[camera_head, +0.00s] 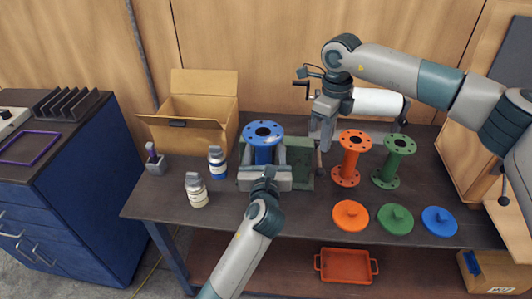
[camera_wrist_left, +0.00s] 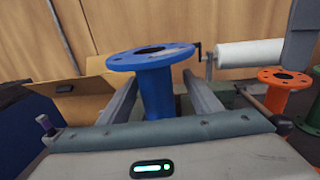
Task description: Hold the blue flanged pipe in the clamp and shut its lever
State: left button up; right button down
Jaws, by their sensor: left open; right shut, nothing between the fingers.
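The blue flanged pipe (camera_head: 263,132) stands upright at the green clamp (camera_head: 300,172); its lower end is hidden by my left gripper. In the left wrist view the pipe (camera_wrist_left: 157,90) rises between the two fingers. My left gripper (camera_head: 263,150) is open, one finger on each side of the pipe; I cannot tell whether either touches it. The clamp's lever (camera_head: 319,162) sticks up at the clamp's right side and also shows in the left wrist view (camera_wrist_left: 257,104). My right gripper (camera_head: 322,143) is shut and empty, pointing down just above the lever; contact is unclear.
An orange flanged pipe (camera_head: 350,158) and a green one (camera_head: 394,162) stand to the right. Orange (camera_head: 351,215), green (camera_head: 395,219) and blue (camera_head: 439,221) discs lie in front of them. Two bottles (camera_head: 196,190) and an open cardboard box (camera_head: 190,125) are at left. A white roll (camera_head: 378,102) is behind.

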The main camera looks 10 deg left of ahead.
aim_at(320, 167)
pick_arm(q)
jog(key=shift+s+a, duration=0.1)
jog(key=shift+s, duration=0.25)
pick_arm(e)
jog(key=shift+a+f, duration=0.1)
jog(key=shift+a, duration=0.05)
notch_tip(320, 167, down, 4)
jog(key=b, duration=0.4)
pick_arm(q)
jog(key=s+d, duration=0.2)
jog(key=s, duration=1.4)
jog(key=shift+s+d, duration=0.15)
jog(key=shift+s, duration=0.1)
jog(key=shift+r, duration=0.1)
pick_arm(e)
jog(key=shift+s+f, duration=0.1)
